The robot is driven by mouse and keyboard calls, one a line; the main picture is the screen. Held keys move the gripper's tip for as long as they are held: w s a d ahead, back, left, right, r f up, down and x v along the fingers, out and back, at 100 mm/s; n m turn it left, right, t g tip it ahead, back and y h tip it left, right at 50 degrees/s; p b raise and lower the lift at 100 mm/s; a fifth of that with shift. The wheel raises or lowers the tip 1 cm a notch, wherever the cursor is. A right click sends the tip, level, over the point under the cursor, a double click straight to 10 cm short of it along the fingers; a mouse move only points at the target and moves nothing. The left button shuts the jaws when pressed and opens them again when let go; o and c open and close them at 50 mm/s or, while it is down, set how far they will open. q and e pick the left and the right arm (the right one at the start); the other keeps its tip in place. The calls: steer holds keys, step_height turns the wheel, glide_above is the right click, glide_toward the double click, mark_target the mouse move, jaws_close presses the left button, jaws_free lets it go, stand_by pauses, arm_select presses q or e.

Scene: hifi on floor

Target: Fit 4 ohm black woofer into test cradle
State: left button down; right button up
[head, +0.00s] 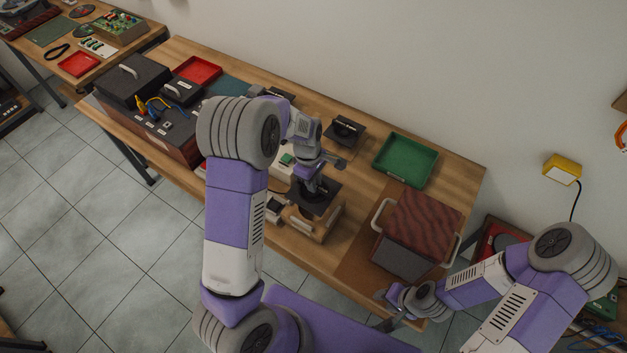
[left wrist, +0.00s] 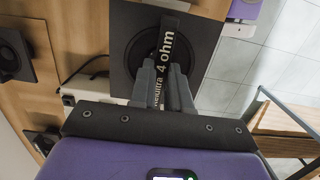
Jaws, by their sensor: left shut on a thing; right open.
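The 4 ohm black woofer (head: 323,200) is a black square plate with a round cone and a strap across it. In the left wrist view the strap on the woofer (left wrist: 125,72) reads "4 ohm". My left gripper (head: 311,184) is shut on this strap; it also shows in the left wrist view (left wrist: 166,82). The wooden test cradle (head: 309,222) lies directly under the woofer in the head view. I cannot tell whether the woofer touches or sits in it. My right gripper (head: 384,311) is open and empty near the table's front edge.
Another black speaker (head: 345,131) stands behind, left of a green tray (head: 405,160). My left arm hides part of the table.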

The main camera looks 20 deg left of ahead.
arm_select(q)
steer(key=shift+f, duration=0.15)
arm_select(e)
steer(key=shift+f, duration=0.15)
arm_select(q)
steer(key=shift+f+b, duration=1.15)
steer(key=shift+f, duration=0.4)
arm_select(e)
steer(key=shift+f, duration=1)
